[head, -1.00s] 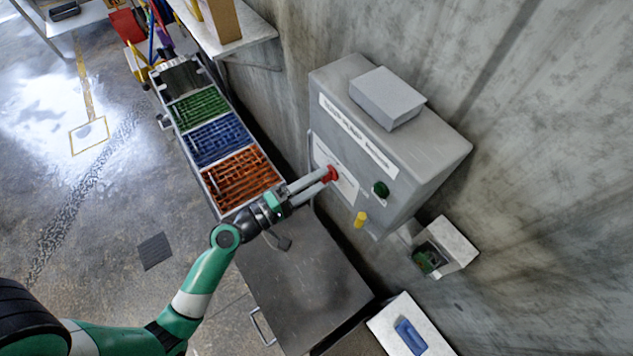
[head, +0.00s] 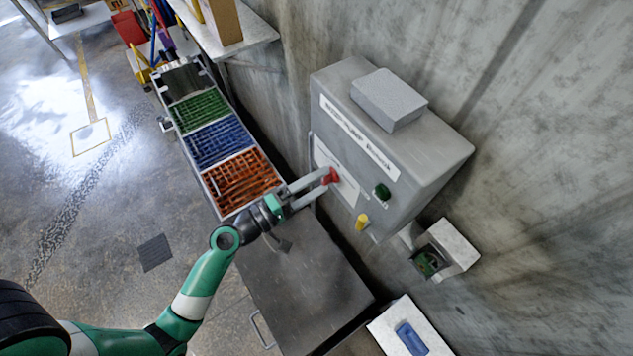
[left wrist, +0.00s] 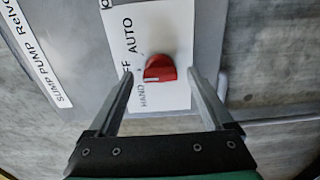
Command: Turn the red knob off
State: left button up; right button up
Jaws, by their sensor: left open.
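The red knob (head: 331,176) is on the white label plate on the front of the grey control box (head: 370,150). My left gripper (head: 322,182) is open, with its fingers reaching to the knob. In the left wrist view, the red knob (left wrist: 160,69) shows between the two open fingertips (left wrist: 160,76), with a visible gap on each side. A white mark on the knob points left and slightly down, toward the HAND and OFF lettering. Its exact setting is hard to tell. My right gripper is not in view.
A green button (head: 382,191) and a yellow knob (head: 362,221) are on the same box. A grey block (head: 389,99) lies on top. Bins with green, blue and orange contents (head: 240,180) stand to the left. A dark metal surface (head: 300,285) lies below.

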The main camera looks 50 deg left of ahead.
pick_arm(q)
jog(key=s+a+p, duration=0.1)
jog(key=s, duration=1)
jog(key=shift+s+p, duration=0.25)
jog(key=shift+p, duration=0.15)
